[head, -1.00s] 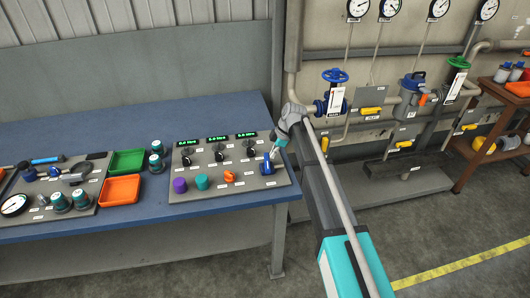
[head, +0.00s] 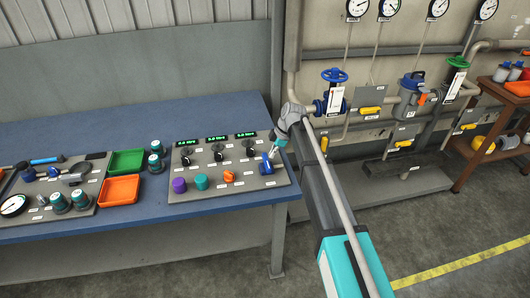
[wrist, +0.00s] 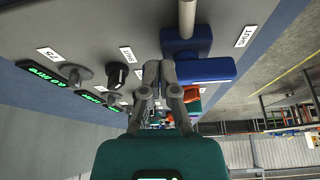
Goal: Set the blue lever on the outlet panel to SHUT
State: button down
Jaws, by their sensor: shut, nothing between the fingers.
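The grey outlet panel (head: 222,198) lies on the blue bench. Its blue lever (head: 266,164) is at the panel's right end. In the wrist view the blue lever (wrist: 208,70) shows as a blue hub with a blue bar reaching right, and a grey round post above it.
Black knobs (head: 218,148) and green displays line the panel's back; purple, teal and orange knobs line its front. Orange (head: 120,189) and green (head: 127,162) trays stand left. A pipe wall with valves (head: 334,76) stands behind my arm on the right.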

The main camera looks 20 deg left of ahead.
aim_at(283, 163)
jog(key=shift+d, duration=0.1)
jog(key=shift+w+d, duration=0.35)
jog(key=shift+d, duration=0.1)
jog(key=shift+w+d+r+p, duration=0.2)
jog(key=shift+w+d, duration=0.2)
jog(key=shift+d, duration=0.2)
jog(key=shift+w+d+r+p, duration=0.1)
jog(key=shift+w+d+p, duration=0.05)
jog(key=shift+w+d, duration=0.35)
jog(key=p+v, duration=0.8)
jog(key=v, duration=0.1)
jog(key=shift+r+p, duration=0.2)
jog(key=shift+p, duration=0.1)
jog(key=shift+d, duration=0.1)
jog(key=s+d+m+h, duration=0.1)
jog(key=s+d+m, duration=0.6)
jog(key=d, duration=0.6)
jog(key=s+d+f+m+t+h, duration=0.1)
jog(key=s+d+m, duration=0.7)
jog(key=d, duration=0.5)
jog(key=s+d+m+t+h, duration=0.1)
jog(key=s+d+m, duration=0.7)
jog(key=d, duration=0.4)
jog(key=shift+d+f+m+h, duration=0.15)
jog(key=shift+d+m+h, duration=0.25)
